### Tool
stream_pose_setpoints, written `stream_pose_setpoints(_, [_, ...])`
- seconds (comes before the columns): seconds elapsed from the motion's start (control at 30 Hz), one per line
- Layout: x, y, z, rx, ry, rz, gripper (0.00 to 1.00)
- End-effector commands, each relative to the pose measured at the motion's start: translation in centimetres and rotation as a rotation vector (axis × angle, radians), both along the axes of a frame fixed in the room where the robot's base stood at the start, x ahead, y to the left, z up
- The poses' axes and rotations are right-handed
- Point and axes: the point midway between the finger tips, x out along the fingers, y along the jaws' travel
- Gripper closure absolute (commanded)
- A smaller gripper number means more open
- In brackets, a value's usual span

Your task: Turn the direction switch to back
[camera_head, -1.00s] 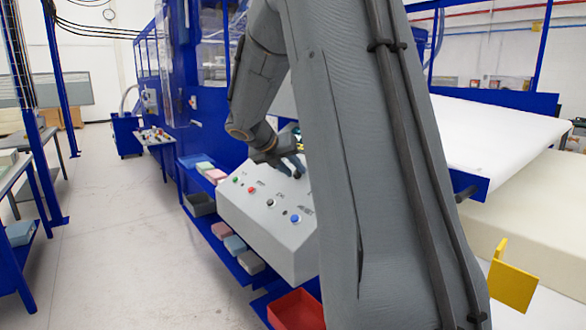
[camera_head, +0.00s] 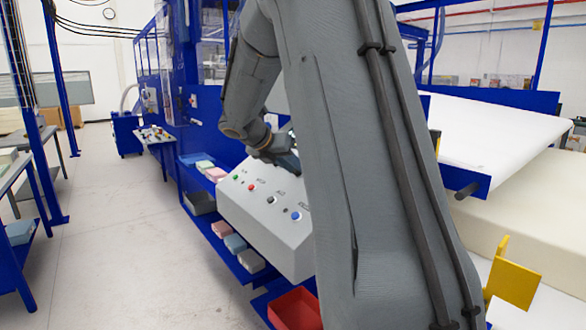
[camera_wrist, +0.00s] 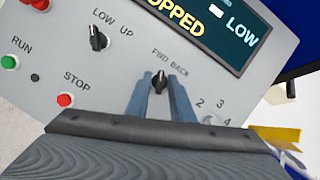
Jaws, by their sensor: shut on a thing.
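The direction switch (camera_wrist: 159,84) is a small black knob on the grey control panel, below the label FWD BACK in the wrist view. Its white mark points up in the picture, nearer the FWD side of the label. The two blue-grey fingers of my gripper (camera_wrist: 160,92) stand on either side of the knob and are shut on it. In the head view my gripper (camera_head: 287,160) is at the far part of the control panel (camera_head: 262,222), partly hidden behind my arm. The direction switch cannot be made out there.
The wrist view shows a LOW UP knob (camera_wrist: 98,39), a green RUN button (camera_wrist: 9,62), a red STOP button (camera_wrist: 65,100) and a display (camera_wrist: 210,28) reading STOPPED and LOW. In the head view a red bin (camera_head: 296,309) sits below the panel. Open floor (camera_head: 120,240) lies left.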

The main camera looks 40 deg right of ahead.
Motion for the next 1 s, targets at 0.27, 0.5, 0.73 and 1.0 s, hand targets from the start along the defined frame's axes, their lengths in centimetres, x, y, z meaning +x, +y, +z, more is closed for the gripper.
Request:
stream_pose_setpoints(0.27, [0.24, 0.08, -0.07, 0.003, -0.135, -0.222, 1.00])
stream_pose_setpoints(0.5, [0.32, 0.05, -0.06, 0.007, -0.255, -0.418, 1.00])
stream_pose_setpoints(0.73, [0.42, 0.00, -0.03, 0.011, -0.369, -0.603, 1.00])
stream_pose_setpoints(1.0, [0.53, -0.03, 0.06, 0.016, -0.490, -0.799, 1.00])
